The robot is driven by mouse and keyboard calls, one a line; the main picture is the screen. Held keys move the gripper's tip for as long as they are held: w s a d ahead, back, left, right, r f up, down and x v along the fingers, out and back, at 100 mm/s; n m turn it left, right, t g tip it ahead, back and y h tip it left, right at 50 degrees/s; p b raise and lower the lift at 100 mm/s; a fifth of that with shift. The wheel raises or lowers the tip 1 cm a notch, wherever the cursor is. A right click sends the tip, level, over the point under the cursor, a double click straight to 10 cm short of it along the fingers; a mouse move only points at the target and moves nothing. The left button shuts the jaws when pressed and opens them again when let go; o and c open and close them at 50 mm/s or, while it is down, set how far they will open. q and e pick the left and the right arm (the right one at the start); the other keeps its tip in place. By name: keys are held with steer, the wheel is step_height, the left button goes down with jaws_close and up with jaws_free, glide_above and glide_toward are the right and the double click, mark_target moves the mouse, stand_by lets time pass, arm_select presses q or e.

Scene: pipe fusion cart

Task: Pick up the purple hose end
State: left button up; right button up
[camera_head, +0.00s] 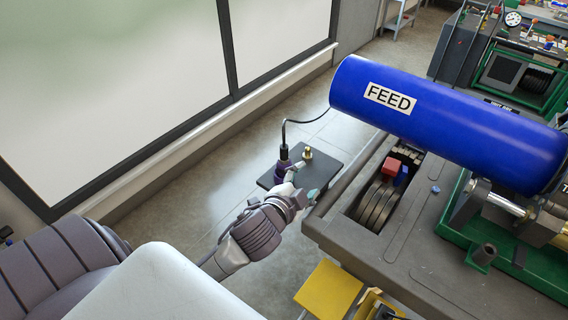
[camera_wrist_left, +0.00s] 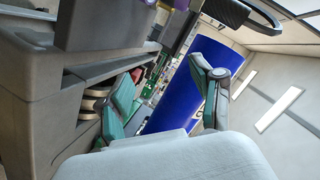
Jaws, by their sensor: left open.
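The purple hose end (camera_head: 282,168) stands upright on a small dark plate (camera_head: 334,167) beside the cart, with a black hose rising from its top. In the left wrist view a bit of purple (camera_wrist_left: 152,2) shows at the top edge, probably the same hose end, mostly cut off. My left gripper (camera_head: 304,182) is open over the plate, just on the near side of the hose end.
A brass fitting (camera_head: 307,153) stands on the plate close by. The blue FEED cylinder (camera_head: 430,115) lies over the grey cart (camera_head: 400,262) at right. A red block (camera_head: 391,167) sits on the cart. A yellow step (camera_head: 328,290) is below; open floor lies left.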

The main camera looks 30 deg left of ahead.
arm_select(q)
steer(key=w+d+r+m+t+h, duration=0.3)
steer(key=r+m+h, duration=0.2)
steer(key=r+m, duration=0.2)
steer(key=w+d+r+m+t+h, duration=0.2)
steer(key=w+d+r+m+h, duration=0.15)
steer(key=r+m, duration=0.4)
steer(key=m+g+y, duration=0.3)
steer(key=m+g, duration=1.5)
steer(key=m, duration=0.9)
glide_toward(284, 163)
steer(key=p+x, duration=0.1)
steer(key=x, duration=0.3)
steer(key=p+x, duration=0.1)
steer(key=x, duration=0.1)
steer(key=shift+w+a+f+p, duration=0.15)
steer(key=shift+w+f+p, duration=0.1)
steer(key=shift+w+p, duration=0.1)
steer(key=p+x, duration=0.1)
steer(key=x, duration=0.2)
steer(key=shift+w+f, duration=0.1)
steer(key=shift+f, duration=0.25)
steer(key=shift+w+f, duration=0.1)
steer(key=shift+f, duration=0.25)
